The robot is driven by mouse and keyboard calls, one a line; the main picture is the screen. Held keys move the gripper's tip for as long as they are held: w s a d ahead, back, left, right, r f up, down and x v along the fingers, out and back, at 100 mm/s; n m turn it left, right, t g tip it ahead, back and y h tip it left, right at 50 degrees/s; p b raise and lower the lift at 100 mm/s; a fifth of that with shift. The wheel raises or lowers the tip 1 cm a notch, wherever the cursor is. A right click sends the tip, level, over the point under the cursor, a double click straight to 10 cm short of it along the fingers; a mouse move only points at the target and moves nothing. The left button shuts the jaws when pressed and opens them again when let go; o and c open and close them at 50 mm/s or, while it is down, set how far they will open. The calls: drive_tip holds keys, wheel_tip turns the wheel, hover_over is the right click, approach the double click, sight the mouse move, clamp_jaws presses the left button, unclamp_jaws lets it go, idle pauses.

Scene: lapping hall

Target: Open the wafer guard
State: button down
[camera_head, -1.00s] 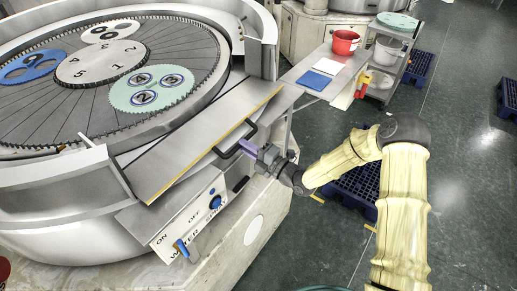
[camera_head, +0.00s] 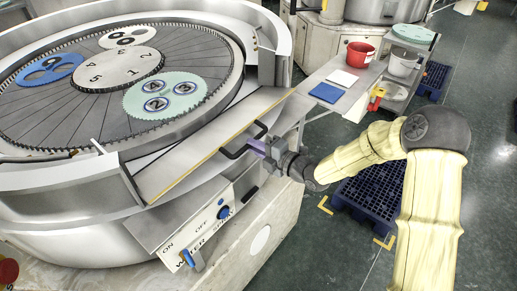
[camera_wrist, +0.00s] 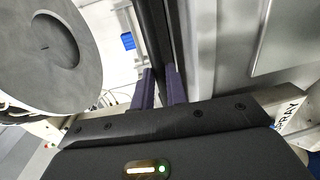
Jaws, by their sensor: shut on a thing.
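The wafer guard (camera_head: 192,155) is a long steel panel with a yellow front edge, along the near right side of the lapping machine. Its black handle (camera_head: 232,154) stands out from the front edge. My gripper (camera_head: 258,147) is at the handle, near the middle of the panel. In the wrist view the two purple fingers (camera_wrist: 160,90) close on a dark bar (camera_wrist: 155,35), which is the handle. The fingers hide part of the grip. The guard slopes along the rim; its exact tilt is hard to tell.
A control box (camera_head: 205,228) with a blue knob sits below the guard. The machine's round plate (camera_head: 115,65) carries several discs. A side table (camera_head: 345,72) with a red bucket (camera_head: 360,54) stands behind. A blue pallet (camera_head: 375,198) lies on the floor beside my arm.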

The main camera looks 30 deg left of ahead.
drive_tip(key=c, duration=1.4)
unclamp_jaws()
drive_tip(key=shift+s+a, duration=0.1)
drive_tip(key=shift+a, duration=0.05)
drive_tip(key=b+v, duration=0.5)
drive_tip(key=v, duration=1.2)
drive_tip(key=shift+d, duration=0.25)
drive_tip(key=shift+r, duration=0.1)
